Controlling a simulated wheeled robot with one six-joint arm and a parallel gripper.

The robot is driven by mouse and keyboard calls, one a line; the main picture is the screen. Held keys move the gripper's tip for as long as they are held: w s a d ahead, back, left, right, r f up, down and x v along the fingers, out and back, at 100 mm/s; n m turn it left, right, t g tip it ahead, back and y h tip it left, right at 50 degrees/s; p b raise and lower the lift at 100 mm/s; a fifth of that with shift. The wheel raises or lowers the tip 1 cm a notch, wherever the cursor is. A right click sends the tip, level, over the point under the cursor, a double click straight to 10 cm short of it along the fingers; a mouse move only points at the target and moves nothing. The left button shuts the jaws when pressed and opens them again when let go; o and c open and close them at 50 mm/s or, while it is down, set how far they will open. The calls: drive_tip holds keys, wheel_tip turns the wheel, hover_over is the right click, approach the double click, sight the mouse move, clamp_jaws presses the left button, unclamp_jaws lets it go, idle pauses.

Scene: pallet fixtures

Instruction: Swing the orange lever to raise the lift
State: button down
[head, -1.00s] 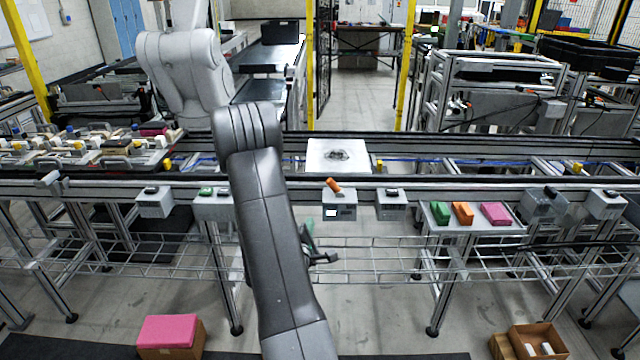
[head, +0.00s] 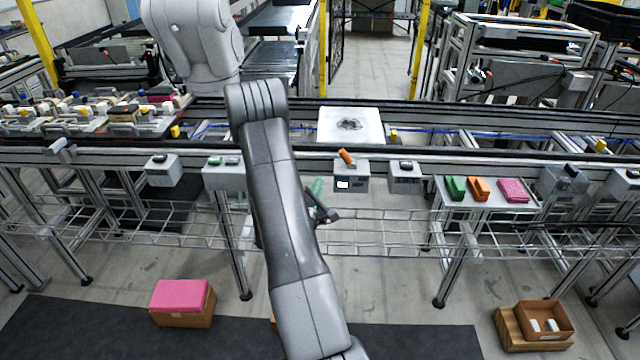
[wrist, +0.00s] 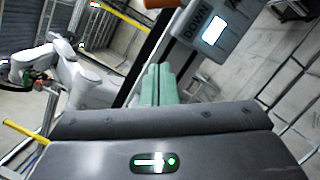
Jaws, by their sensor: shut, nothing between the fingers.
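The orange lever (head: 346,157) is a short stub tilted on top of a grey control box (head: 350,182) at the conveyor's front rail. In the wrist view, a bit of orange (wrist: 160,3) shows at the top edge, beside the box face (wrist: 200,40) marked DOWN with a lit white panel. A white plate (head: 351,125) with a dark mark lies behind the lever; I cannot tell if it is the lift. My gripper (head: 318,187) is just left of and below the box, partly hidden by my arm. Its green fingers (wrist: 156,85) are together and empty, apart from the lever.
Other grey boxes stand along the rail, one close right (head: 405,178) and one left (head: 224,175). A shelf (head: 485,203) with green, orange and pink blocks is to the right. A wire tray (head: 400,228) runs below. Cardboard boxes (head: 535,325) are on the floor.

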sight(344, 154)
drive_tip(key=w+d+r+p, duration=0.1)
drive_tip(key=w, duration=0.1)
drive_tip(key=w+d+r+p, duration=0.1)
drive_tip(key=w+d, duration=0.1)
drive_tip(key=w+d+r, duration=0.1)
drive_tip(key=w, duration=0.1)
drive_tip(key=shift+w+d+r+p, duration=0.1)
drive_tip(key=shift+w+d+p, duration=0.2)
drive_tip(key=shift+w+p, duration=0.1)
